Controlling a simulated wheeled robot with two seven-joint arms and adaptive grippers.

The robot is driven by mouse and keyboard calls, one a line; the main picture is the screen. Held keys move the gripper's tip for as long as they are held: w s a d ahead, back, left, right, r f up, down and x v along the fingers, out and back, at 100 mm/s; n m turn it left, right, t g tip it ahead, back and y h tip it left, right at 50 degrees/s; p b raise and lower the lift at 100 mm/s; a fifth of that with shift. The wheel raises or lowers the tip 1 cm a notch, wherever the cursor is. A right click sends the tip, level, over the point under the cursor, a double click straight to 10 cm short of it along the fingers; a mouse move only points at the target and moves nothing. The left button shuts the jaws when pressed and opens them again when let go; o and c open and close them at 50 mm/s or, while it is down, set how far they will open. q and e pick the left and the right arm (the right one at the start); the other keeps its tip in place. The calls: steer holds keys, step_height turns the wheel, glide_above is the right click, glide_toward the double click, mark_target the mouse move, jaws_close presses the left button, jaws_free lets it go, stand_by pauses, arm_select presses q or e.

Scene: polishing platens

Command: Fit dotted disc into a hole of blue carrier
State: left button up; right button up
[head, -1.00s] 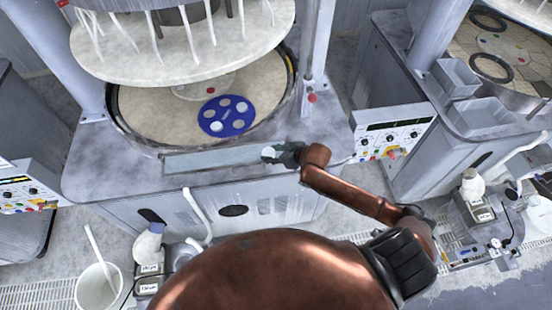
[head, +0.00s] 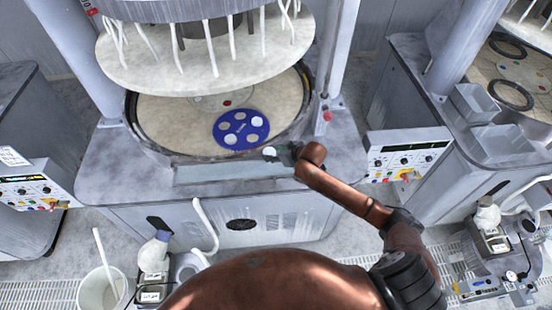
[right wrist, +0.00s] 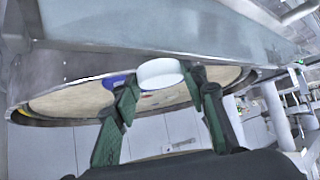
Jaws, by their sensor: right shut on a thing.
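The blue carrier (head: 247,139) lies flat on the beige round platen, toward its front right. It has several round holes; at least two show white discs in them, others look beige. My right gripper (head: 276,153) is shut on a white disc (head: 268,151), just in front and to the right of the carrier, above the machine's front edge. In the right wrist view the disc (right wrist: 160,73) sits between the two green fingertips (right wrist: 163,78), clear of the carrier. No dots can be made out on it. A strip of the blue carrier (right wrist: 117,80) shows behind the left finger. My left gripper is not in view.
The beige platen (head: 180,125) has a raised dark rim. A large pale upper plate (head: 205,65) with hanging white tubes is above its back part. A grey column (head: 345,50) stands at the right, and a control panel (head: 408,150) beyond my right gripper.

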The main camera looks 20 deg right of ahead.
steer(key=shift+w+a+b, duration=0.3)
steer(key=shift+w+b, duration=0.5)
steer(key=shift+w, duration=1.45)
steer(key=shift+w+a+b, duration=0.3)
steer(key=shift+w+b, duration=0.5)
steer(key=shift+w, duration=1.5)
steer(key=shift+w+a+b, duration=0.3)
steer(key=shift+w+b, duration=0.5)
steer(key=shift+w, duration=1.45)
steer(key=b+x, duration=0.2)
steer(key=d+b+x, duration=0.1)
steer(key=b+x, duration=0.1)
steer(key=x, duration=0.1)
steer(key=shift+w+f+b, duration=0.2)
steer(key=shift+f+b, duration=0.05)
steer(key=shift+b, duration=0.15)
steer(key=shift+f+b, duration=0.4)
steer(key=shift+f, duration=0.95)
steer(key=shift+s+f, duration=0.1)
steer(key=shift+f, duration=0.2)
